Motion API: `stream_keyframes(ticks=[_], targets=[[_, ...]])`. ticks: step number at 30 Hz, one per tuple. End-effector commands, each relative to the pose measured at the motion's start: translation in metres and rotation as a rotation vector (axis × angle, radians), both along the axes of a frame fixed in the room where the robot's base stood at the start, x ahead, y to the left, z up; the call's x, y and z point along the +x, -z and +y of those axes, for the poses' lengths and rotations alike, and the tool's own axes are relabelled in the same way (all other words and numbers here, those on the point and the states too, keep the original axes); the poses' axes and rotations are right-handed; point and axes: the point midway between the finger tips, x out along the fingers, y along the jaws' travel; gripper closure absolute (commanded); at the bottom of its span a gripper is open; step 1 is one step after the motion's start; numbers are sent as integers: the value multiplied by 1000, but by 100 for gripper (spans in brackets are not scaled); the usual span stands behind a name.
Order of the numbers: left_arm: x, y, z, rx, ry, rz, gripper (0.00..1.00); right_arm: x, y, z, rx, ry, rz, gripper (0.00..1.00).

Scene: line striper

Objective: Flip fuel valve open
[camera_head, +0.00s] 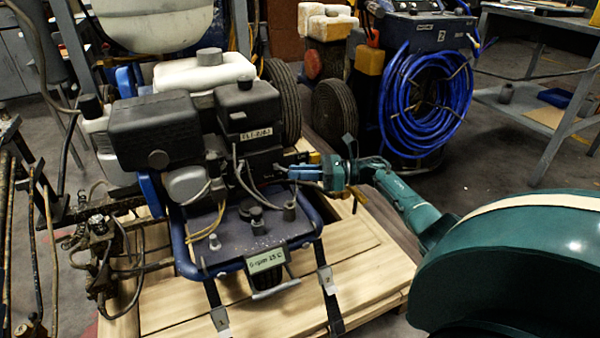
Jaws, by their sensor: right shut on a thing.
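The line striper's engine (195,125) stands on a wooden pallet, with a black air-cleaner box and a white tank on top. My right gripper (286,172) reaches in from the right. Its fingers point left at the engine's right side, below the black box with the white label (257,134). It is shut on a small part there, apparently the fuel valve. The fingers and the small scale hide the valve, so I cannot tell its position. My left gripper is not in view.
A blue tubular frame (177,238) runs around the engine base. Wheels (335,110) stand behind it. Blue coiled hose (425,100) hangs at the back right. Hoses and rods crowd the left. The wooden pallet (375,265) is bare at the front right.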

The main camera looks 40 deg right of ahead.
Motion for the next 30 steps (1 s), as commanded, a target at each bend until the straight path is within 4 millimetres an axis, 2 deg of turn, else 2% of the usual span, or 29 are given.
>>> stream_keyframes(ticks=[10, 11, 18, 26, 30], targets=[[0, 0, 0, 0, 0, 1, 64, 1, 0, 0, -1, 0, 1, 100], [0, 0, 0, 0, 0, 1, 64, 1, 0, 0, -1, 0, 1, 83], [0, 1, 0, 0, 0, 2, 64, 1, 0, 0, -1, 0, 1, 64], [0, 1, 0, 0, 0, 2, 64, 0, 0, -1, -1, 0, 2, 62], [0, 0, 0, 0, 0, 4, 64, -7, 1, -10, -1, 2, 4, 62]])
